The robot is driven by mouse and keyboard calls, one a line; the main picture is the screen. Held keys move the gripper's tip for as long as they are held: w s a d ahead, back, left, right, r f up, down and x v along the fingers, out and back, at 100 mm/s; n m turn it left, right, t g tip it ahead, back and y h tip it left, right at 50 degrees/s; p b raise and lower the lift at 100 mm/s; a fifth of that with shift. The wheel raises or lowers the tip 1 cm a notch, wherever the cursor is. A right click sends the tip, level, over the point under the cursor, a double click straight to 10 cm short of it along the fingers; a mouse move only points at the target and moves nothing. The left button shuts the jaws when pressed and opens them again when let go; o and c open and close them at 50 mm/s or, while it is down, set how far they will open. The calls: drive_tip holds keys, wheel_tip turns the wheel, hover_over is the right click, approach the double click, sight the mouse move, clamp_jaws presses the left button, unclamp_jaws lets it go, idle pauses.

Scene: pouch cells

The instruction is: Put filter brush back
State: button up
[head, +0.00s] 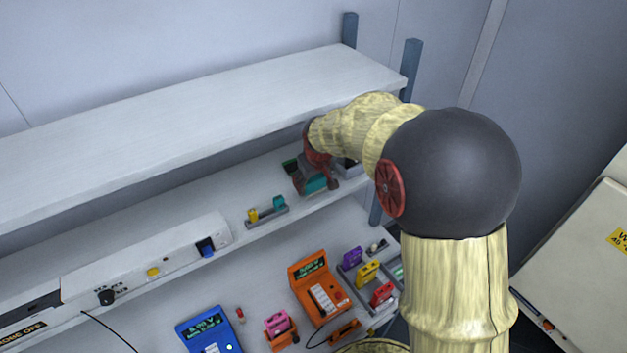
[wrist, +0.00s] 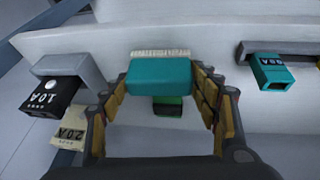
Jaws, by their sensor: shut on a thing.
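The filter brush, a teal block with a row of pale bristles, shows in the wrist view (wrist: 160,76) between my fingers, and in the head view (head: 316,185) at the shelf. My gripper (wrist: 160,88) is shut on it, one yellow-padded finger on each side. In the head view my gripper (head: 315,178) reaches in under the upper board, over the lower shelf. A green and black piece (wrist: 168,105) shows just below the brush in the wrist view. I cannot tell whether the brush touches the shelf.
The upper board (head: 200,130) lies close above my wrist. A holder with yellow and teal pieces (head: 267,214) is left of my gripper on the shelf. A black 10A block (wrist: 55,95) sits in a grey holder close at left. Orange (head: 318,285) and blue (head: 208,332) devices lie below.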

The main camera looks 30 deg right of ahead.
sight(314, 182)
drive_tip(key=o, duration=1.3)
drive_tip(key=shift+f, duration=0.1)
drive_tip(key=shift+f, duration=0.2)
drive_tip(key=v, duration=0.3)
drive_tip(key=shift+s+a+r, duration=0.15)
drive_tip(key=shift+s, duration=0.25)
drive_tip(key=s+a, duration=0.4)
drive_tip(key=s, duration=0.6)
drive_tip(key=shift+t+y, duration=0.6)
drive_tip(key=shift+y, duration=0.3)
drive_tip(key=s+a+r, duration=0.3)
drive_tip(key=s+a, duration=0.1)
drive_tip(key=s, duration=0.1)
drive_tip(key=s+a+r, duration=0.3)
drive_tip(key=s+r, duration=0.1)
drive_tip(key=s, duration=0.2)
drive_tip(key=s+a+r, duration=0.4)
drive_tip(key=s, duration=0.1)
drive_tip(key=shift+s+a+r+b, duration=0.25)
drive_tip(key=shift+a+b, duration=0.1)
